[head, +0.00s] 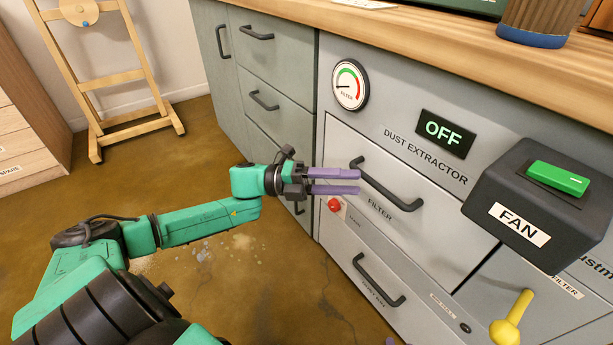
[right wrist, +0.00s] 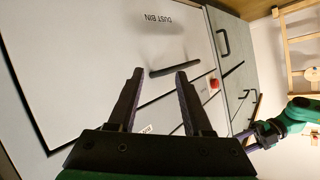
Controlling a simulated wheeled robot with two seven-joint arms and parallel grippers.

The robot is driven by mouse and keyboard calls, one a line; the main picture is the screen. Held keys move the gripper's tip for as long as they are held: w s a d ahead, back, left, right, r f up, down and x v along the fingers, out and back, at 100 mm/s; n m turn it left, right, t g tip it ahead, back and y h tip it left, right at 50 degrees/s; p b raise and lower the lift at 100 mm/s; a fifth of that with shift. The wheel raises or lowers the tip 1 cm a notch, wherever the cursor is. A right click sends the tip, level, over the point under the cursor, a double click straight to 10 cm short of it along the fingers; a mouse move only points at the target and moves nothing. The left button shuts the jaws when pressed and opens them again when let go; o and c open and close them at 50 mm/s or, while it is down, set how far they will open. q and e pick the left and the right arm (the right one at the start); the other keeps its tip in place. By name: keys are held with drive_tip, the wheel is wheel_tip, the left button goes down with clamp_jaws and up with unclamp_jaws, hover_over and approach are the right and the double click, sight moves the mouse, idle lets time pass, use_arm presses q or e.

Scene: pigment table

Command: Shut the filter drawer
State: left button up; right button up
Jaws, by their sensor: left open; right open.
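The filter drawer (head: 345,148) is a pale front with a black bar handle (head: 385,186), under the words DUST EXTRACTOR. A thin dark line runs along its top and left edges; I cannot tell how far it stands out. My left gripper (head: 358,182) is open, its two purple fingers pointing right at the handle's left end. I cannot tell whether they touch it. My right gripper (right wrist: 160,73) is open and empty in the right wrist view, facing the dust bin front (right wrist: 110,50) and its black handle (right wrist: 176,69). It is almost wholly outside the head view.
A red button (head: 334,204) sits below the filter drawer's left corner. The black FAN box (head: 540,200) with a green switch juts out at right. A yellow knob (head: 511,318) is below it. The display (head: 444,132) reads OFF. A wooden easel (head: 110,70) stands on open floor at left.

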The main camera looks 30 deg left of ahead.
use_arm(q)
drive_tip(key=p+v, duration=0.2)
drive_tip(key=v, duration=0.6)
drive_tip(key=shift+a, duration=0.35)
use_arm(e)
wheel_tip(320, 180, up, 3)
drive_tip(key=shift+w+d+r+g, duration=0.1)
drive_tip(key=shift+r+g, duration=0.05)
drive_tip(key=shift+g, duration=0.15)
use_arm(q)
drive_tip(key=shift+s+f, duration=0.1)
